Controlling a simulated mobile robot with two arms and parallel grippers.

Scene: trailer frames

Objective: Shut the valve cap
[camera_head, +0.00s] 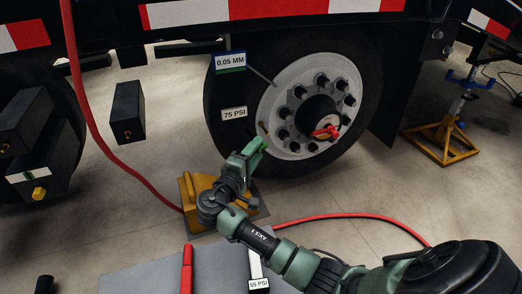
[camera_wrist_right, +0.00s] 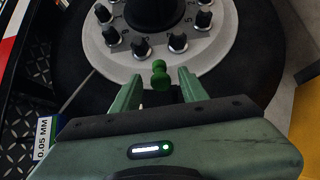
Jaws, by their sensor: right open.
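The green valve cap (camera_wrist_right: 158,73) shows in the right wrist view at the lower edge of the white wheel rim (camera_wrist_right: 112,58). It lies between the fingertips of my right gripper (camera_wrist_right: 160,80), with a gap on both sides. The gripper is open and seems not to touch it. In the head view my right gripper (camera_head: 258,146) is at the lower left of the wheel (camera_head: 300,95), close to the rim. I cannot make out the cap clearly there. My left gripper is in neither view.
A red handle (camera_head: 326,132) sits on the black hub. A yellow wheel chock (camera_head: 190,192) stands below my right gripper. Red hose (camera_head: 130,172) runs down to the floor. A yellow jack stand (camera_head: 446,138) is at the right. A grey surface with a 55 PSI label (camera_head: 258,285) is in front.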

